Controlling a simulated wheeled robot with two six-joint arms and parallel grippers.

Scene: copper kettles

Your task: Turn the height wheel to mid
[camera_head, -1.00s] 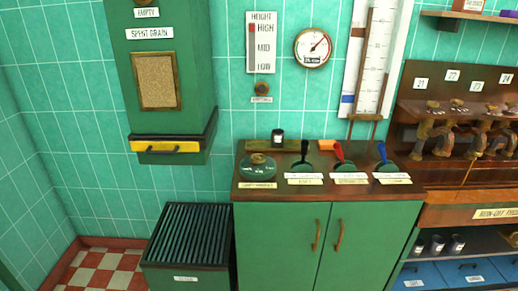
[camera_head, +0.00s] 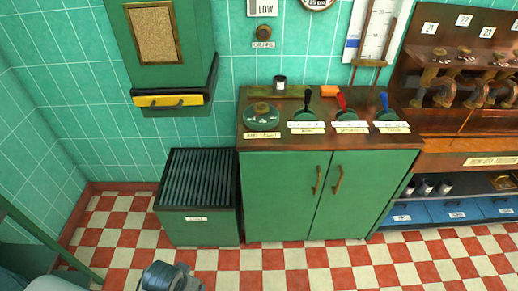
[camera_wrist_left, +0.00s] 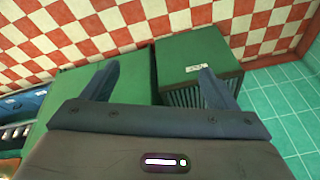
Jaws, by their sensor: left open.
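A round green dial with a brass centre (camera_head: 262,113) sits at the left end of the cabinet top, above a label too blurred to read. A brass knob (camera_head: 264,32) with a small blurred label is on the wall above. I cannot tell which of these is the height wheel. The height scale (camera_head: 267,7) shows only its LOW end at the top edge; its pointer is out of frame. My left gripper (camera_wrist_left: 158,82) is open and empty, its two fingers spread over the green cabinet and bin in the left wrist view. My right gripper is not in view.
The green cabinet (camera_head: 280,190) carries several levers, including a red (camera_head: 342,100) and a blue one (camera_head: 384,102). A slatted green bin (camera_head: 198,225) stands left of it, below a wall chute (camera_head: 165,50). A wooden rack (camera_head: 455,110) stands right.

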